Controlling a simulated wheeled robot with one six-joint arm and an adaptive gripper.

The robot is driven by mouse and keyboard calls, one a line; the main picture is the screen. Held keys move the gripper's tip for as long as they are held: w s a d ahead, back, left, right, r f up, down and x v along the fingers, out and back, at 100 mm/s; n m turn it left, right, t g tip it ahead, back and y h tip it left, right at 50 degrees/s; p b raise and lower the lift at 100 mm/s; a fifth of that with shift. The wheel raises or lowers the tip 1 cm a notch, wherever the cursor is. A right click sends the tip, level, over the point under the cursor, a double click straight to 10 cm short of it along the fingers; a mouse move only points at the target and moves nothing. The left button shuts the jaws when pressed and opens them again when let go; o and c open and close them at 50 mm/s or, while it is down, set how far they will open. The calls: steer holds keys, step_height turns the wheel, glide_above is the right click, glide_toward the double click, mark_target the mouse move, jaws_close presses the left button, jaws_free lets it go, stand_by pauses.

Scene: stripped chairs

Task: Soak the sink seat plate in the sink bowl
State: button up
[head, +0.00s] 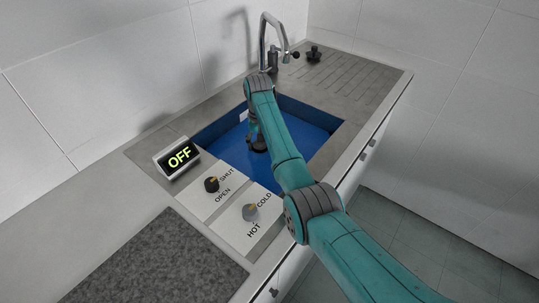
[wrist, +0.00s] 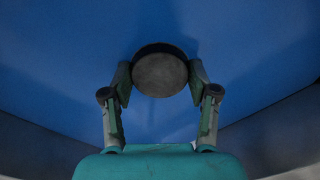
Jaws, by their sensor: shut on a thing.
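My gripper (wrist: 159,80) is shut on a dark round piece (wrist: 160,72) with a flat grey face, held between its two fingertips in the wrist view. I cannot tell whether this piece is the seat plate. In the head view my gripper (head: 257,143) is down inside the sink bowl (head: 314,119), partly hidden by my arm. The bowl is rectangular and blue inside. Blue surface fills most of the wrist view (wrist: 60,60) behind the piece. Whether the piece touches the bottom is unclear. No other plate shows clearly.
A curved metal tap (head: 266,40) stands behind the bowl. A small black piece (head: 314,54) stands on the ridged drainboard (head: 345,80). A display (head: 177,158) reads OFF. Two knobs, marked SHUT/OPEN (head: 211,184) and COLD/HOT (head: 250,212), sit nearer. A speckled dark panel (head: 160,262) lies clear.

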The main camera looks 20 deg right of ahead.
steer(key=shift+f, duration=0.2)
steer(key=shift+f, duration=0.35)
steer(key=shift+r, duration=0.15)
stand_by(0.5)
steer(key=shift+r, duration=0.45)
steer(key=shift+f, duration=0.2)
steer(key=shift+f, duration=0.4)
steer(key=shift+r, duration=0.15)
stand_by(0.5)
steer(key=shift+r, duration=0.45)
